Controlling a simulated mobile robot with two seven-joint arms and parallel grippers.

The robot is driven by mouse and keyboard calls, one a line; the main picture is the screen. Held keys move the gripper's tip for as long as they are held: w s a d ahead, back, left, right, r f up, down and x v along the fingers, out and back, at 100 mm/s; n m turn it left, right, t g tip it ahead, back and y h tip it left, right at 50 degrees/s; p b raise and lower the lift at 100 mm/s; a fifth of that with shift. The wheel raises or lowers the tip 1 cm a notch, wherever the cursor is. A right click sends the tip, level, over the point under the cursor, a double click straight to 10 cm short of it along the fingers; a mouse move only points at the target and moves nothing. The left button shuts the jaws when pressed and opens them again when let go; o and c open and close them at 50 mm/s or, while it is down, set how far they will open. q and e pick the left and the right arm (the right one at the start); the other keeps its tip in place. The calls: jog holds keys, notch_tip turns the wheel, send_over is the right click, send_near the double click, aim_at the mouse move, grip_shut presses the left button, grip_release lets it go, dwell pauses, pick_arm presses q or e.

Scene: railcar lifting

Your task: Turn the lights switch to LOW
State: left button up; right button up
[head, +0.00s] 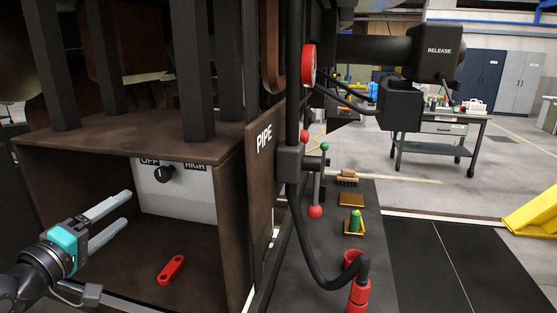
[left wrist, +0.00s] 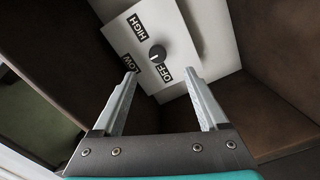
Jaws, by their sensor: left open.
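The lights switch is a round dark knob (head: 164,174) on a pale panel (head: 185,205) at the back of a brown open box. In the head view, OFF shows at its upper left and HIGH at its upper right; the box's top edge hides the middle label. The left wrist view shows the knob (left wrist: 157,54) with HIGH, LOW and OFF labels around it. The knob's mark seems to face OFF. My left gripper (head: 127,207) is open and empty at the box's front left, its fingers toward the panel and apart from the knob. My right gripper is not in view.
A red link-shaped part (head: 171,270) lies on the box floor. The brown box roof (head: 135,140) and side walls enclose the panel.

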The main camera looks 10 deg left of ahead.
pick_arm(q)
jog(key=s+d+f+m+g, duration=0.4)
jog(key=d+f, duration=0.3)
jog(key=f, duration=0.4)
jog(key=s+d+f+m+g, duration=0.45)
jog(key=d+f, duration=0.25)
jog(key=f, duration=0.3)
jog(key=s+d+f+m+g+y, duration=0.1)
jog(key=s+d+f+m+g, duration=0.25)
jog(key=s, duration=0.35)
jog(key=s+d+f+m+g, duration=0.2)
jog(key=s+d+f, duration=0.15)
jog(key=s, duration=0.35)
jog(key=s+f+g+b, duration=0.25)
jog(key=f+b, duration=0.35)
jog(key=f, duration=2.3)
jog(key=s+a+f+b, duration=0.2)
jog(key=s+f+b, duration=0.3)
jog(key=s+f, duration=1)
notch_tip(320, 180, down, 3)
jog(key=shift+s+a+r+m+y, duration=0.1)
jog(key=shift+s+a+m+y, duration=0.2)
jog(key=shift+a+m, duration=0.1)
